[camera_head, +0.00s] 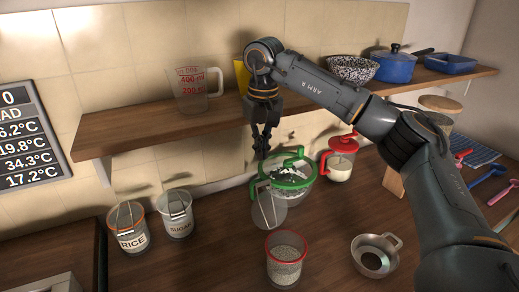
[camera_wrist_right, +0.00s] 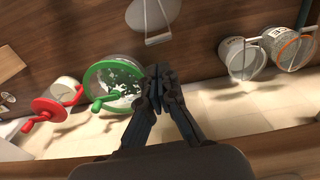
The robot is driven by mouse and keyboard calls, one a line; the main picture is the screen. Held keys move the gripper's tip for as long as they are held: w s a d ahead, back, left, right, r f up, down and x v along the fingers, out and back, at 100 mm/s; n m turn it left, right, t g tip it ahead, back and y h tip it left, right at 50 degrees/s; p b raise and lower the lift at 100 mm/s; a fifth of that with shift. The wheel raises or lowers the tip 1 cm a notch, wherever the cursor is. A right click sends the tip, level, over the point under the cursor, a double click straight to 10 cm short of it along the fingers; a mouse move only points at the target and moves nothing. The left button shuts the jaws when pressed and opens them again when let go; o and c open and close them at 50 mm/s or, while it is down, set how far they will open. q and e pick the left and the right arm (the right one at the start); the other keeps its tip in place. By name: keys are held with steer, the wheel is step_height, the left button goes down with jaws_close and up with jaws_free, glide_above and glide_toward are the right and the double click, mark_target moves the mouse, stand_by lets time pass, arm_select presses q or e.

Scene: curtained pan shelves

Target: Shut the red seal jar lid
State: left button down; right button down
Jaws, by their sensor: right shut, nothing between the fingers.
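The jar with the red seal (camera_head: 285,262) stands on the counter at the front middle, with speckled contents. Its red rim shows as a ring around the top. Behind it a clear, rounded glass piece with a wire bail (camera_head: 270,208) stands up; it looks like the raised lid, but I cannot see where it joins the jar. This glass piece also shows at the top of the right wrist view (camera_wrist_right: 150,16). My right gripper (camera_head: 262,152) points down, shut and empty, above and behind the glass piece, in front of the shelf. My left gripper is out of view.
A green-rimmed glass bowl (camera_head: 296,176) stands close below my right gripper. A red-lidded jar (camera_head: 340,160) is right of it. Rice (camera_head: 133,238) and sugar (camera_head: 178,222) jars stand left, a metal strainer (camera_head: 374,262) right. The wooden shelf (camera_head: 140,134) runs behind my gripper.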

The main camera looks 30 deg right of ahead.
step_height(320, 180, down, 7)
steer(key=p, duration=0.2)
steer(key=shift+w+f, duration=0.2)
